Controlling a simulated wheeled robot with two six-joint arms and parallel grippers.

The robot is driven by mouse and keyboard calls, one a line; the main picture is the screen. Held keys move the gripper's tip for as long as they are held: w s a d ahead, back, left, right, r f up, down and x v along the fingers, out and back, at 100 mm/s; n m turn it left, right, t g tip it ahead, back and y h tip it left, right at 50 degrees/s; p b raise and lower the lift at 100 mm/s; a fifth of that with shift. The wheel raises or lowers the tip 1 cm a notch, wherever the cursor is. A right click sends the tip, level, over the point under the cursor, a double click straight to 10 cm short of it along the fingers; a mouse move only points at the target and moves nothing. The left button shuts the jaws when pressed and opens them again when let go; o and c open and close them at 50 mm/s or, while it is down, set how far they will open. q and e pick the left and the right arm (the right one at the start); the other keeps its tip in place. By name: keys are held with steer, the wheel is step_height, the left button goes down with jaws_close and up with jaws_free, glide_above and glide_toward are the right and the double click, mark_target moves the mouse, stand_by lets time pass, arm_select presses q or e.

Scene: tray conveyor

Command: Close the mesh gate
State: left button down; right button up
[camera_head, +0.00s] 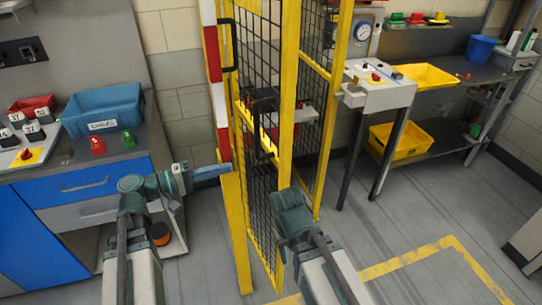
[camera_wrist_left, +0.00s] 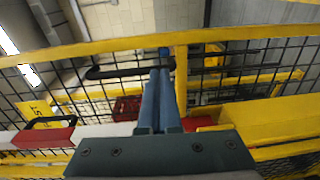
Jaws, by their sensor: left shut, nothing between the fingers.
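The mesh gate (camera_head: 287,95) has a yellow frame and black wire mesh and stands upright in the middle of the head view. How far it stands open is hard to tell. A black handle (camera_head: 262,135) shows on the yellow frame, and a black bar handle shows in the left wrist view (camera_wrist_left: 130,71). My left gripper (camera_head: 229,168) is shut and empty, its fingertips close to the yellow post; contact is unclear. Its blue fingers lie together in the left wrist view (camera_wrist_left: 163,55), over the handle's right end. My right wrist is in front of the gate's lower part; its fingers are hidden.
A red-and-white post (camera_head: 214,70) with another black handle (camera_head: 229,45) stands left of the mesh. A workbench with a blue bin (camera_head: 103,108) is at the left. A grey control stand (camera_head: 380,95) and shelves with yellow trays (camera_head: 398,142) are at the right. Floor at front right is clear.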

mark_target(278, 150)
arm_select(q)
steer(key=x, duration=0.9)
steer(key=r+x, duration=0.1)
steer(key=x, duration=0.3)
steer(key=shift+w+d+r, duration=0.1)
steer(key=shift+w+d, duration=0.05)
steer(key=shift+w, duration=0.2)
